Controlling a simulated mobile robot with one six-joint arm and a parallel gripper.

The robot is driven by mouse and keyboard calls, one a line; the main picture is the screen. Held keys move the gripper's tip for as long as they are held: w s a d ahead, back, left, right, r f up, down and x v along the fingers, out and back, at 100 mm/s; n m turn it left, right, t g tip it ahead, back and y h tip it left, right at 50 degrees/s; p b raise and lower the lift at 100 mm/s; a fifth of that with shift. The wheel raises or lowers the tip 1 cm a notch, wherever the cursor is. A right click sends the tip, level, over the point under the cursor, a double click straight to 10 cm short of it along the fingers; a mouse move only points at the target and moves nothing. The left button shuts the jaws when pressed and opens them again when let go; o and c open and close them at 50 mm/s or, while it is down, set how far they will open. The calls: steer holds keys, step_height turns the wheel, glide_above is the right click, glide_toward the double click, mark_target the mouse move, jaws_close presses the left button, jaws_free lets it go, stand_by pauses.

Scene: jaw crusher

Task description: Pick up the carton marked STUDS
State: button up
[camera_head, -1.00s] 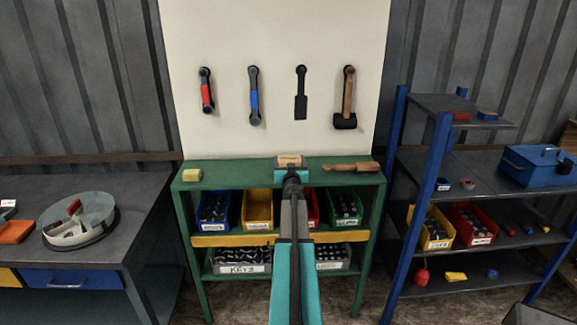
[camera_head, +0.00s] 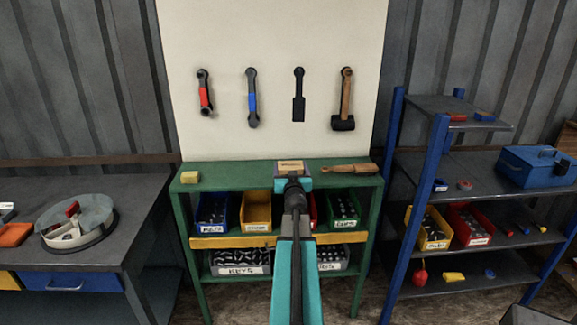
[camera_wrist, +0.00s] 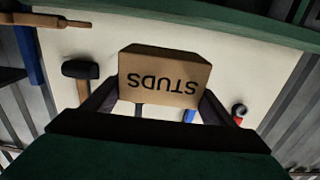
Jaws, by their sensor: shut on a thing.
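The carton marked STUDS (camera_wrist: 163,76) is a brown box, its lettering upside down in the wrist view. My gripper (camera_wrist: 150,100) is shut on it, with one dark finger at each side. In the head view the carton (camera_head: 290,164) is a small tan shape at the end of my arm, above the top of the green rack (camera_head: 230,175). My arm hides much of what is below it there. I cannot tell from the head view whether the carton touches the rack top.
A yellow block (camera_head: 190,177) and a wooden-handled tool (camera_head: 349,168) lie on the rack top to either side. Tools hang on the pale board (camera_head: 270,40) behind. A blue-posted shelf (camera_head: 430,190) stands right, a grey bench (camera_head: 110,200) left.

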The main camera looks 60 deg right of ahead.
steer(key=v, duration=0.6)
steer(key=shift+s+a+r, duration=0.15)
steer(key=shift+s+r, duration=0.2)
steer(key=shift+r, duration=0.05)
stand_by(0.4)
steer(key=shift+w, duration=0.1)
